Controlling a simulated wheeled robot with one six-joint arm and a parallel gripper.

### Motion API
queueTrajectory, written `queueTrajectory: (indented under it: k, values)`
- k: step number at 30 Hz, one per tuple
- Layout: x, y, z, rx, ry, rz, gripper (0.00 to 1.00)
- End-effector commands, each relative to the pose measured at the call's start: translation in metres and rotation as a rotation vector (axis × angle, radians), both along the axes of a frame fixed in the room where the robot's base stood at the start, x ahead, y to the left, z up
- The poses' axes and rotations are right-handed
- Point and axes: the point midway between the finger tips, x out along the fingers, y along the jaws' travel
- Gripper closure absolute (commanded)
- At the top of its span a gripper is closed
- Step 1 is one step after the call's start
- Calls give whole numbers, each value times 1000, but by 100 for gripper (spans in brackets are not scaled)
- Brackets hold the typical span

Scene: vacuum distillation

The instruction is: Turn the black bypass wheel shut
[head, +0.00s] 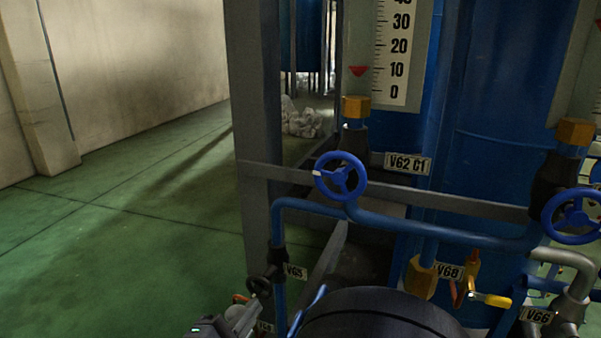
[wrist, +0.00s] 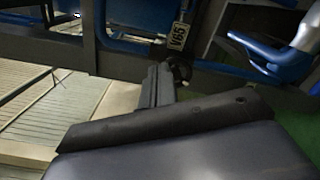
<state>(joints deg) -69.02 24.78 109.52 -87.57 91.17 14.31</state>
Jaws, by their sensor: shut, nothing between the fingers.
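The small black bypass wheel (head: 259,286) sits low on a blue pipe, beside a tag (head: 296,272) that seems to read V65. In the wrist view the black wheel (wrist: 181,68) shows just beyond the fingertips, below the V65 tag (wrist: 177,37), partly hidden by a finger. My gripper (head: 251,306) is at the bottom of the head view, just below the wheel. In the wrist view my gripper (wrist: 161,76) is shut and empty, its tips close to the wheel. I cannot tell whether they touch it.
Two blue handwheels, left (head: 340,176) and right (head: 572,216), sit higher on the blue pipework. A yellow-handled valve (head: 490,299) is at the lower right. A grey frame post (head: 258,120) stands behind the wheel. Green floor (head: 120,240) at left is open.

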Motion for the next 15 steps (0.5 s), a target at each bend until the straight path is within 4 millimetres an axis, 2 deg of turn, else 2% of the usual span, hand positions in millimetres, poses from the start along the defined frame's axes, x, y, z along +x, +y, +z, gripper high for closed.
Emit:
queueTrajectory:
  k: [5, 15]
  values:
    - [4, 5, 0, -6, -17, 19, 100]
    - [42, -12, -1, -6, -16, 14, 100]
